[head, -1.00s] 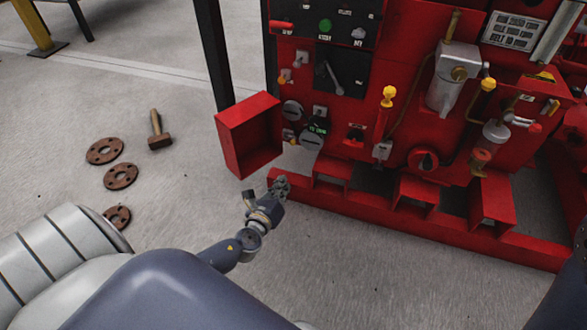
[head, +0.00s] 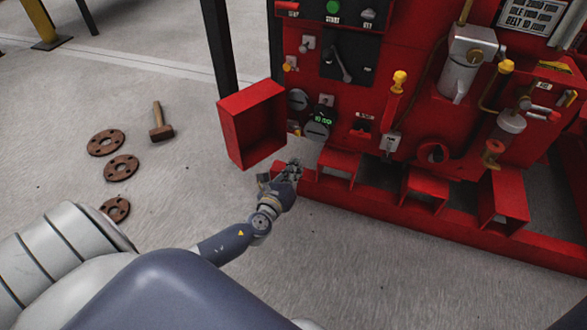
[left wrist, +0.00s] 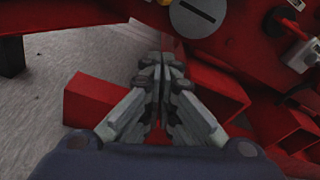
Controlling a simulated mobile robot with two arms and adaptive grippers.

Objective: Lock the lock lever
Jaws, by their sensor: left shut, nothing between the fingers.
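My left gripper (head: 293,168) is shut and empty, low in front of the red pump set (head: 440,60), below its round controls. In the left wrist view the closed fingers (left wrist: 160,70) point toward a round grey slotted knob (left wrist: 197,12). That view also shows a white-and-grey fitting (left wrist: 300,52) at the upper right. The panel carries a grey lever (head: 342,66) on a black plate and a small grey handle (head: 306,44) to its left. I cannot tell which part is the lock lever. The gripper appears apart from all of them. My right gripper is out of view.
An open red box-shaped cover (head: 252,122) juts out left of the panel, close above my left gripper. Red base brackets (head: 338,165) stand right of it. Rusty flanges (head: 121,168) and a hammer (head: 160,130) lie on the floor at left.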

